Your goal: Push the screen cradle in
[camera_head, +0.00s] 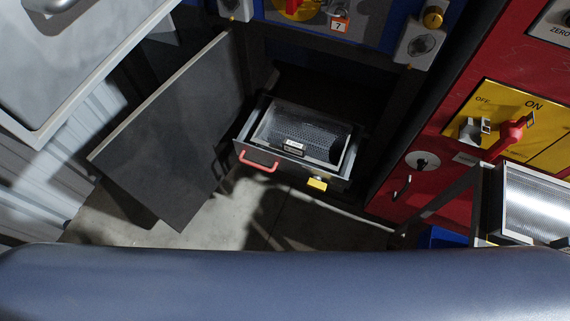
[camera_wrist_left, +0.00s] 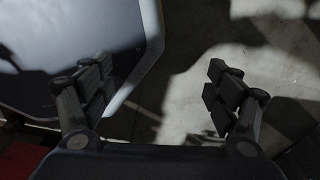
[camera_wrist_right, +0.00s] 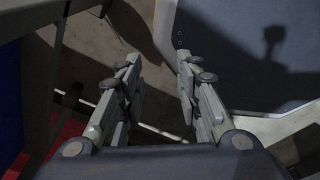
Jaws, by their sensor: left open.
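The screen cradle (camera_head: 241,150) is a dark drawer-like frame low in the open cabinet, with a red handle on its front left. It sticks partly out of the opening. A perforated metal screen (camera_head: 307,128) with a small label sits in it. A yellow tag (camera_head: 317,184) shows at its front. Neither gripper is in the head view. My left gripper (camera_wrist_left: 160,68) is open and empty over the floor, its fingers wide apart. My right gripper (camera_wrist_right: 158,57) is open and empty, its fingers a smaller distance apart. The cradle is not recognisable in either wrist view.
A grey cabinet door (camera_head: 170,135) stands open left of the cradle. A red panel (camera_head: 440,125) with a yellow ON/OFF switch plate (camera_head: 540,130) is at the right. Another mesh screen (camera_head: 535,200) rests in a frame at the far right. Bare floor (camera_head: 235,215) lies before the cradle.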

